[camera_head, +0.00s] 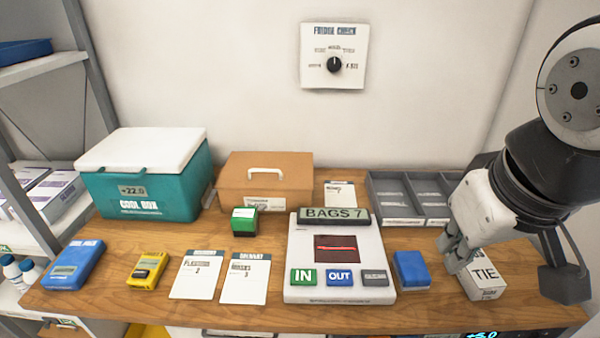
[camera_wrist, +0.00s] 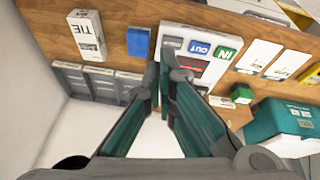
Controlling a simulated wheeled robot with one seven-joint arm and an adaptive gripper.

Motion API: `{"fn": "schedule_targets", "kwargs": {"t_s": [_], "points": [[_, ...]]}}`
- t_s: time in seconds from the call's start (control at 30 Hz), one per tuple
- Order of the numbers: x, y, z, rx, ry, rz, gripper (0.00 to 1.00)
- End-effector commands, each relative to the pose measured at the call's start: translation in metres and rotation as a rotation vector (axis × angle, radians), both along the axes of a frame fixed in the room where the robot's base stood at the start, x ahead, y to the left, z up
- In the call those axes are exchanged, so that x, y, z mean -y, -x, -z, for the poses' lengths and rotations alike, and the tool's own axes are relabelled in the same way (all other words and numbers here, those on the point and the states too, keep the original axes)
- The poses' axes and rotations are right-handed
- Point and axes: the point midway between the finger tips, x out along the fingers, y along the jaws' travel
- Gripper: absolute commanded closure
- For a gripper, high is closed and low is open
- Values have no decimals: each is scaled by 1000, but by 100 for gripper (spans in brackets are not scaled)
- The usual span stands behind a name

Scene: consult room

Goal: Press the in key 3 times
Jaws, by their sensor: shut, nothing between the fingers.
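The white counter device (camera_head: 340,295) stands on the wooden table, with a dark display reading "BAGS 7". Its green IN key (camera_head: 303,277) is at the front left, beside a blue OUT key (camera_head: 340,277) and a grey key (camera_head: 374,278). In the wrist view the IN key (camera_wrist: 227,54) shows at the device's right, clear of the fingers. My gripper (camera_head: 452,262) is at the right of the table near the TIE box (camera_head: 484,279), away from the device. Its fingers (camera_wrist: 162,65) are shut and empty; in the wrist view they overlap part of the device.
A blue block (camera_head: 411,270) sits between the device and the TIE box. A grey divided tray (camera_head: 403,200) is behind. A green stamp-like block (camera_head: 244,221), cards (camera_head: 245,278), a yellow device (camera_head: 148,270) and a teal cool box (camera_head: 146,178) are to the left.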

Motion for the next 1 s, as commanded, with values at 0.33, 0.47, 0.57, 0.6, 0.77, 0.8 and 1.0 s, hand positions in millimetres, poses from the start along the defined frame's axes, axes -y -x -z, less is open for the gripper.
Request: {"fn": "schedule_targets", "kwargs": {"t_s": [0.33,0.47,0.57,0.6,0.77,0.8,1.0], "points": [[-41,-72,41,-264,401,-420,100],[-71,-100,61,-321,570,-588,100],[-99,-118,79,-347,699,-714,100],[-110,-124,87,-354,747,-761,100],[-150,-141,113,-364,904,-912,100],[-158,-143,118,-363,932,-939,100],[-177,-148,130,-356,1003,-1007,100]]}}
